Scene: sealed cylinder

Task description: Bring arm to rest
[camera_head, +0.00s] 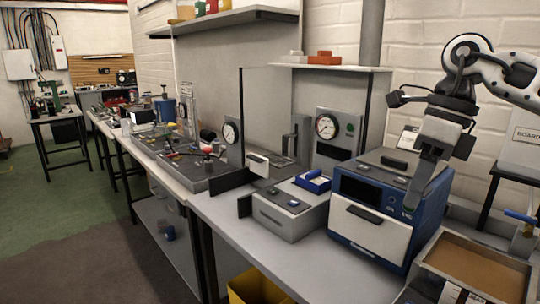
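My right arm (468,65) comes in from the upper right, white and black, bent at the elbow. My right gripper (412,203) points down in front of the right side of a blue and white machine (362,230). Its fingers overlap in this view, so I cannot tell whether they are open or shut, and I see nothing held between them. Whether it touches the machine is unclear. My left gripper is not in view.
A grey box (287,217) with a blue tray (313,181) stands left of the machine on the workbench (233,226). A brown-floored tray (478,266) lies at the lower right. A yellow bin (256,287) is below. Green floor (60,205) is clear at left.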

